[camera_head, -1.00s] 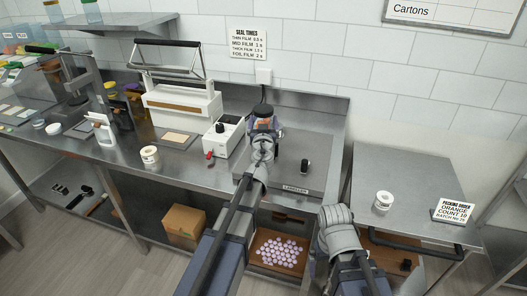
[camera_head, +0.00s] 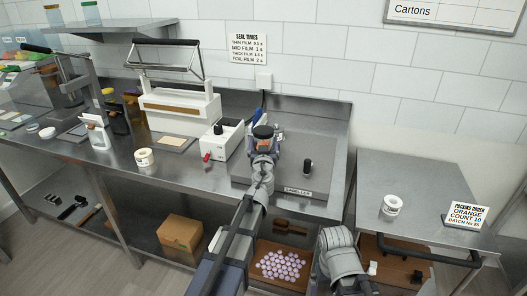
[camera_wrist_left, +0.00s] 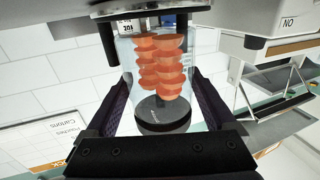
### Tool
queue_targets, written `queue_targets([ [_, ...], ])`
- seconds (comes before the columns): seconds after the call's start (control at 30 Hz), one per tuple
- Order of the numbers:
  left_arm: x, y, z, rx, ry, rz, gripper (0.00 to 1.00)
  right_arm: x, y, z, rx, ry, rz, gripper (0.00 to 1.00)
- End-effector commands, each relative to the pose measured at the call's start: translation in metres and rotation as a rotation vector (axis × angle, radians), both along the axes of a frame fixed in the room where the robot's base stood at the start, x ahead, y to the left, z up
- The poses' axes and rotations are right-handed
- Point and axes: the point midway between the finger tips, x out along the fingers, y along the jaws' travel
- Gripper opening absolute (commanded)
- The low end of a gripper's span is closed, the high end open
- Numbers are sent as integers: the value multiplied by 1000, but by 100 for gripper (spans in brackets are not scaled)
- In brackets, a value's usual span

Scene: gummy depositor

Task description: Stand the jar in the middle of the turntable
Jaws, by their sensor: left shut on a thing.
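The jar (camera_wrist_left: 160,70) is clear, with orange gummies inside and a black lid (camera_wrist_left: 163,115). It appears upside down in the left wrist view, between the fingers of my left gripper (camera_wrist_left: 165,100), which is shut on it. In the head view the jar (camera_head: 264,143) is upright over the grey labeller (camera_head: 290,180), partly hidden by my left wrist. The turntable cannot be made out under the jar, so I cannot tell whether they touch. My right arm shows at the lower right of the head view, but its fingers are not visible.
A black knob (camera_head: 307,167) stands on the labeller right of the jar. A white sealer (camera_head: 180,105) and its control box (camera_head: 222,140) are to the left. A label roll (camera_head: 392,205) and an order card (camera_head: 467,214) are on the right table.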

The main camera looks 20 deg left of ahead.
Motion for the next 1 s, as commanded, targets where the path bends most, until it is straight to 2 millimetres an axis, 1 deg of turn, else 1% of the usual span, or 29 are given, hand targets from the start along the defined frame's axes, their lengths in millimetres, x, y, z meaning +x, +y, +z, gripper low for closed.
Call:
queue_targets([
  [0.03,0,0,-11,0,0,0,22,0,0,-11,0,0,0,100],
  [0.33,0,0,-9,0,0,0,22,0,0,-9,0,0,0,100],
  [0.47,0,0,-14,0,0,0,22,0,0,-14,0,0,0,100],
  [0.5,0,0,-13,0,0,0,91,0,0,-13,0,0,0,100],
  [0.6,0,0,-12,0,0,0,100,0,0,-12,0,0,0,100],
  [0.83,0,0,-12,0,0,0,100,0,0,-12,0,0,0,100],
  [1.0,-2,0,-8,0,0,0,100,0,0,-8,0,0,0,100],
])
